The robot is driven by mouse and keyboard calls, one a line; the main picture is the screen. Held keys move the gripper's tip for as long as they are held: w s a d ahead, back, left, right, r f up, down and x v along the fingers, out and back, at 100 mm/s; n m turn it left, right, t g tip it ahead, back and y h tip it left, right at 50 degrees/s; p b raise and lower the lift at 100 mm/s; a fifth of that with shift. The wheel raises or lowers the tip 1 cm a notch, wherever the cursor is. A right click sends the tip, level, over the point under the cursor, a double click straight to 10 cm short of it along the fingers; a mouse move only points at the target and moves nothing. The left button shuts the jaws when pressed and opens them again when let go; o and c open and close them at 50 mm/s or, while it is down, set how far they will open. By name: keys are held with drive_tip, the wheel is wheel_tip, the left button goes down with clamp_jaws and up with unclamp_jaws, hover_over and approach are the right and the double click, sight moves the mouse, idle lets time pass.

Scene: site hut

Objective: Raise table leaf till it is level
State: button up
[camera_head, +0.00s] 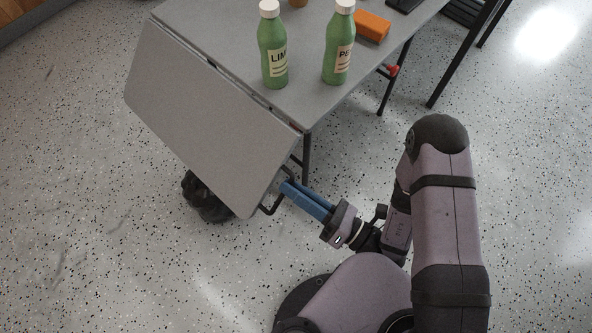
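The table leaf (205,118) is a grey panel hinged along the left edge of the grey table top (318,98). It slopes down and outward to the left, not level with the top. A dark bracket or handle (268,209) shows at its near lower corner. My gripper (285,188) has long blue fingers that reach that near edge, beside the dark bracket. The fingers lie close together, but the tips are partly hidden, and I cannot tell whether they grip the bracket or the leaf.
Two green bottles, one labelled LIM (273,62) and one labelled PE (338,58), stand on the table top. An orange block (371,25) and a dark object (403,4) lie behind them. A black bag (205,199) sits on the floor under the leaf. The speckled floor at left is clear.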

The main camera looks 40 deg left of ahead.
drive_tip(key=shift+o, duration=0.9)
wheel_tip(320, 180, up, 10)
drive_tip(key=p, duration=0.9)
drive_tip(key=shift+p, duration=0.35)
